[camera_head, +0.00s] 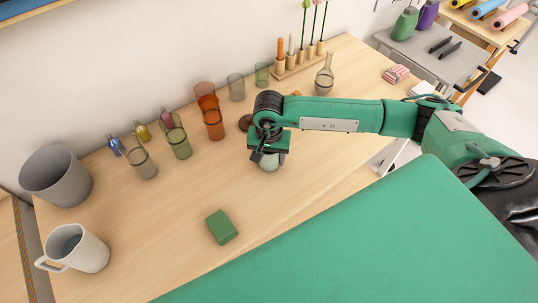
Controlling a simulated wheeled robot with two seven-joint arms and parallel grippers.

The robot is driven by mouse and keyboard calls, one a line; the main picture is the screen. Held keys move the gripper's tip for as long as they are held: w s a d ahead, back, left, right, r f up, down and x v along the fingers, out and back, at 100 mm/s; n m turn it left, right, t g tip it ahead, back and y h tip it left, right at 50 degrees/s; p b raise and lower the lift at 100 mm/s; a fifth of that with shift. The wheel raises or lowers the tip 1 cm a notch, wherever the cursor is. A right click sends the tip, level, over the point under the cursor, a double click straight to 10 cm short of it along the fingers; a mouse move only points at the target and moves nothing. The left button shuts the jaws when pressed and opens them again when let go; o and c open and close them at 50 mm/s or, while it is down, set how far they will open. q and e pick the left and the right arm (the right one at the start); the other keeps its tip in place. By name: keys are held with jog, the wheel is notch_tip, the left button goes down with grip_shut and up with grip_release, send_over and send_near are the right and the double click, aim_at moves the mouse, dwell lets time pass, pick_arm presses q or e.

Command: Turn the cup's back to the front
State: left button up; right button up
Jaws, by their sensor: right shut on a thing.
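My right gripper (268,150) reaches in from the right and points down over the middle of the table. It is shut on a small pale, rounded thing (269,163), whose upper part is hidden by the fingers. I cannot tell whether this thing is a cup. A white mug (92,253) stands upright at the near left, its handle toward the left and something dark inside. My right gripper is well to the right of the mug and apart from it. My left gripper is not in view.
A grey bin (55,177) stands behind the mug. Several coloured glasses, such as an orange glass (213,124) and an olive glass (179,145), line the wall. A clear flask (325,78) stands at the back right. A green block (221,227) lies at the front, with bare table around it.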

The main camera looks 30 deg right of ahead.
jog(key=shift+f, duration=0.2)
jog(key=o, duration=1.2)
jog(key=shift+o, duration=0.2)
jog(key=shift+b, duration=0.3)
notch_tip(320, 180, up, 14)
jog(key=b, duration=0.3)
jog(key=shift+f, duration=0.15)
